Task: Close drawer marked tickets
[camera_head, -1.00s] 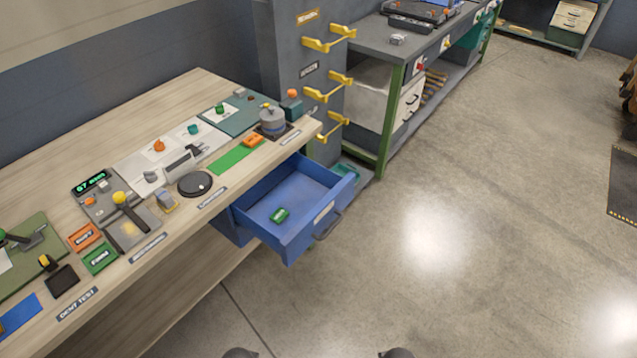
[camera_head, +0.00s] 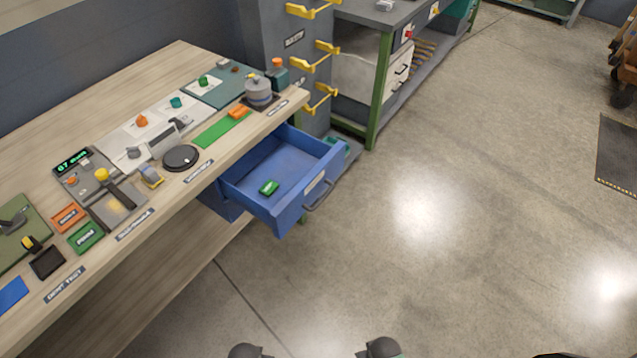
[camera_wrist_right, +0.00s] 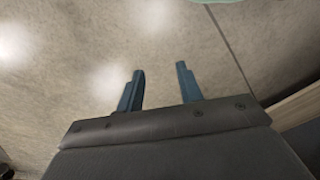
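The blue drawer (camera_head: 246,203) is pulled out from under the wooden workbench. It has a grey handle (camera_head: 320,196) and a pale label (camera_head: 315,182) on its front, too small to read. A small green block (camera_head: 269,187) lies inside the drawer. In the right wrist view my right gripper (camera_wrist_right: 160,77) is open, with its two blue fingers apart and nothing between them; bare floor lies beyond. The head view shows only dark rounded parts of mine at the bottom edge, and my left gripper does not show.
The workbench (camera_head: 166,194) carries a round black disc (camera_head: 180,158), green and orange blocks and several devices. A grey cabinet with yellow handles (camera_head: 326,53) stands behind the drawer, beside a green-legged bench (camera_head: 376,105). The concrete floor (camera_head: 430,240) right of the drawer is clear.

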